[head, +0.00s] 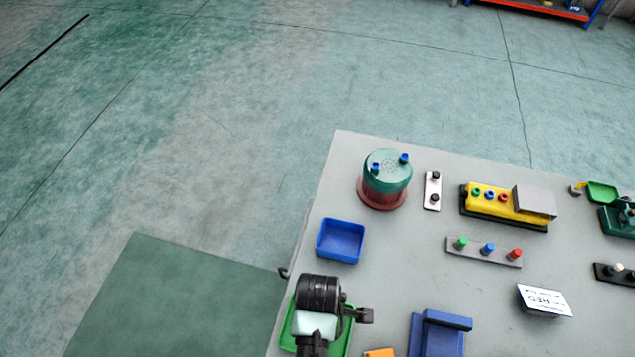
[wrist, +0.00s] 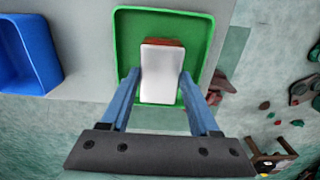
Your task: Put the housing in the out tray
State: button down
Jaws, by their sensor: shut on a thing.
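My gripper (wrist: 160,78) is shut on a block with a pale top face and a red far end, which I take to be the housing (wrist: 162,72). In the wrist view the block is between the two blue fingers, over the inside of a green tray (wrist: 204,28). I cannot tell whether it touches the tray floor. In the head view the green tray (head: 287,330) is at the table's near left edge, mostly covered by my wrist; the block and fingertips are hidden there. No label shows which tray is the out tray.
A blue tray (head: 341,240) stands just beyond the green one and also shows in the wrist view (wrist: 22,55). A green-and-red drum (head: 386,182) stands farther back. A blue stand (head: 440,335) and a small card (head: 545,300) are to the right. Bare table (head: 390,270) lies between.

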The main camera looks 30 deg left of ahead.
jog(key=shift+f, duration=0.15)
jog(key=shift+c, duration=0.6)
grip_release()
notch_tip(320, 180, up, 12)
jog(key=shift+r, duration=0.2)
jog(key=shift+w, duration=0.1)
